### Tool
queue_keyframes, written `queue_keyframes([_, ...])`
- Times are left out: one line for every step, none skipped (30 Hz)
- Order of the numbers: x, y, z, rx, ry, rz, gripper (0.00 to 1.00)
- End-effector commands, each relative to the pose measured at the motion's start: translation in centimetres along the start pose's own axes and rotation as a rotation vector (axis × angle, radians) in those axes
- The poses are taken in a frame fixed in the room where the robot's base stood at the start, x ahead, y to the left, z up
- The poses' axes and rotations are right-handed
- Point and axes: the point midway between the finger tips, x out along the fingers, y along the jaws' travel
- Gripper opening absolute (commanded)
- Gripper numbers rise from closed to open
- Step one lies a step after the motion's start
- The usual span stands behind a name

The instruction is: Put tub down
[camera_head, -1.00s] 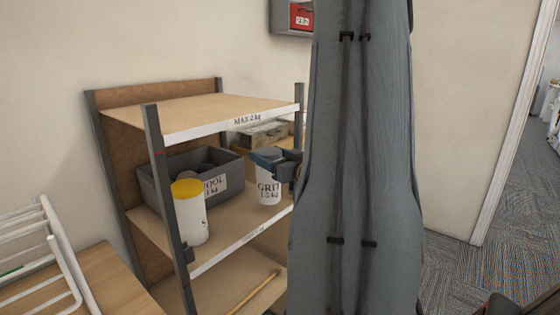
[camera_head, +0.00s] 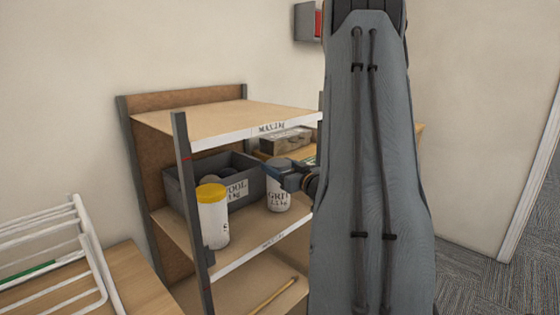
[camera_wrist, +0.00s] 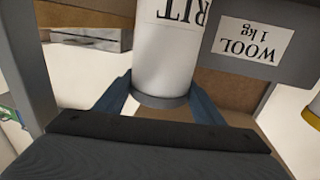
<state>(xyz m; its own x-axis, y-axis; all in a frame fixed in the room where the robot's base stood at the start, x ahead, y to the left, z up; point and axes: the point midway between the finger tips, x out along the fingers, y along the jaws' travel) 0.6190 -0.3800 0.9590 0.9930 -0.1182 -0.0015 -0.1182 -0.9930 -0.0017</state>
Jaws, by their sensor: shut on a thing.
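The tub is white with a grey lid and a label reading GRIT (camera_head: 279,201). It is upright at the right end of the middle shelf (camera_head: 245,250), right of the WOOL bin. My gripper (camera_head: 284,173) reaches in from the right and is shut on the tub near its lid. In the wrist view, which is upside down, the blue fingers (camera_wrist: 163,100) sit on both sides of the tub (camera_wrist: 165,55) by its grey lid. I cannot tell whether the tub's base touches the shelf.
A grey WOOL bin (camera_head: 180,190) and a yellow-lidded white tub (camera_head: 213,222) share the shelf. The MAX 2 kg top shelf (camera_head: 225,120) is overhead. A grey post (camera_head: 192,220) stands front left. A white rack (camera_head: 50,240) is at far left.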

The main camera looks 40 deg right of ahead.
Motion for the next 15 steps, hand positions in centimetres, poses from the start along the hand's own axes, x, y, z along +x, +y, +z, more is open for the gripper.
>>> queue_keyframes([0.07, 0.08, -0.24, -0.003, 0.008, 0.000, 0.00])
queue_keyframes([0.07, 0.08, -0.22, -0.004, 0.008, 0.000, 0.00])
queue_keyframes([0.07, 0.08, -0.21, -0.004, 0.008, 0.000, 0.00])
queue_keyframes([0.07, 0.08, -0.22, -0.004, 0.008, 0.000, 0.00])
queue_keyframes([0.07, 0.08, -0.23, -0.004, 0.009, 0.000, 0.00])
queue_keyframes([0.07, 0.08, -0.23, -0.004, 0.008, 0.000, 0.00])
queue_keyframes([0.07, 0.08, -0.23, -0.004, 0.008, 0.000, 0.00])
queue_keyframes([0.06, 0.08, -0.23, -0.004, 0.008, 0.000, 0.00])
queue_keyframes([0.06, 0.08, -0.21, -0.004, 0.008, 0.000, 0.00])
queue_keyframes([0.06, 0.08, -0.18, -0.004, 0.008, 0.000, 0.00])
queue_keyframes([0.06, 0.07, -0.11, -0.004, 0.008, 0.000, 0.00])
queue_keyframes([0.07, 0.08, -0.01, -0.004, 0.008, 0.000, 0.00])
queue_keyframes([0.07, 0.07, 0.07, -0.004, 0.008, 0.000, 0.00])
queue_keyframes([0.07, 0.08, 0.13, -0.004, 0.008, 0.000, 0.00])
queue_keyframes([-0.01, 0.01, 0.39, -0.001, 0.001, 0.000, 0.69])
